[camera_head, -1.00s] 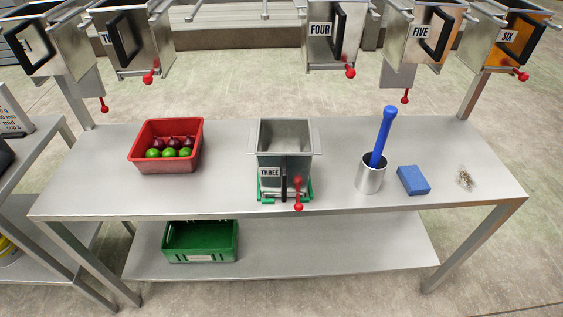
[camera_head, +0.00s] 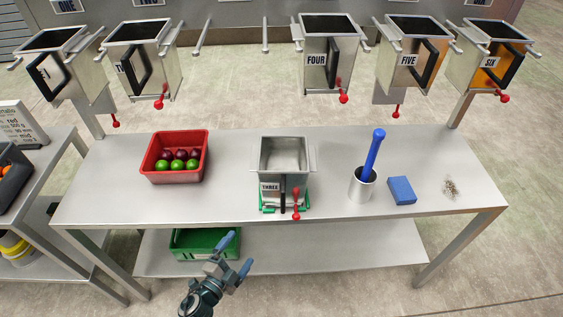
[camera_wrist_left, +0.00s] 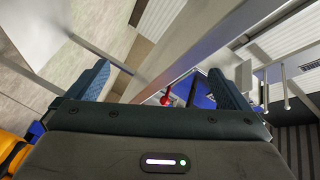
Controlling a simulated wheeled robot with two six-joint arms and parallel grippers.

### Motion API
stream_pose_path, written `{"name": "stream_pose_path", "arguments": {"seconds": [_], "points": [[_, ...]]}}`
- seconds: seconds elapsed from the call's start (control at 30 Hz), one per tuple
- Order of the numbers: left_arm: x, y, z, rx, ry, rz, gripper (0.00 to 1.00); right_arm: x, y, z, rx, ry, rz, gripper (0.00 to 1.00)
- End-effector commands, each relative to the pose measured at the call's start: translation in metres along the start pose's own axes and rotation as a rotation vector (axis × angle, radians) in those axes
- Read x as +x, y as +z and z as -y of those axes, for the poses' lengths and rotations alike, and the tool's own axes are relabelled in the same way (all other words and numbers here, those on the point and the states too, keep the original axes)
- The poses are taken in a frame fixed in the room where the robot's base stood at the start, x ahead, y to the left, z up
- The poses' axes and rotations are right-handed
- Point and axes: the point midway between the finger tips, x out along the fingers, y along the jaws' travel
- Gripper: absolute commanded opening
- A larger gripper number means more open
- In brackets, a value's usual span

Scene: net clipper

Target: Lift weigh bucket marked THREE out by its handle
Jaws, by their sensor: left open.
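The weigh bucket marked THREE (camera_head: 285,168) stands upright on the steel table (camera_head: 228,190), in a green holder (camera_head: 266,209). It is an open-topped metal box with a dark upright handle on its front and a red-knobbed lever beside the handle. My left gripper (camera_head: 236,255) is open and empty, in front of the table's front edge, below and left of the bucket and apart from it. In the left wrist view its two blue fingers (camera_wrist_left: 160,85) stand wide apart, with a red knob (camera_wrist_left: 166,99) seen between them. My right gripper is not in view.
A red crate of fruit (camera_head: 145,168) stands left on the table. A metal cup (camera_head: 361,188) with a blue rod, a blue block (camera_head: 402,191) and a small brown pile (camera_head: 450,187) are right. Other buckets, such as FOUR (camera_head: 326,75), hang behind. A green crate (camera_head: 190,241) sits on the lower shelf.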

Motion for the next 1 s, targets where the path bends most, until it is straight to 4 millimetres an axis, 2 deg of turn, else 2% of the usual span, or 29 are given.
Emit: {"name": "stream_pose_path", "arguments": {"seconds": [0.03, 0.1, 0.2, 0.3, 0.43, 0.7, 0.83, 1.0], "points": [[0.005, -0.035, 0.041, 0.103, -0.02, -0.081, 1.0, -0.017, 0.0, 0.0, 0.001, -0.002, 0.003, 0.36], [0.009, -0.07, 0.073, 0.238, -0.029, -0.176, 1.0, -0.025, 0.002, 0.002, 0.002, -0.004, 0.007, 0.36], [0.009, -0.103, 0.102, 0.386, -0.028, -0.265, 1.0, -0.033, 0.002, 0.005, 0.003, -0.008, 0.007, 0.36], [0.008, -0.12, 0.116, 0.472, -0.022, -0.31, 1.0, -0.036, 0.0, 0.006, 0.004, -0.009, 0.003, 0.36], [0.017, -0.13, 0.121, 0.508, -0.019, -0.327, 1.0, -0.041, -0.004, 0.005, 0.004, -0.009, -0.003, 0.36], [0.055, -0.141, 0.117, 0.506, -0.018, -0.327, 1.0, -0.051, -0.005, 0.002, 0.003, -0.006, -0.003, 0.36], [0.062, -0.144, 0.116, 0.506, -0.017, -0.327, 1.0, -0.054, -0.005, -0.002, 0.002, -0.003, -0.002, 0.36], [0.084, -0.152, 0.118, 0.503, -0.018, -0.328, 1.0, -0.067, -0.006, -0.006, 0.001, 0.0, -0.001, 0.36]]}}
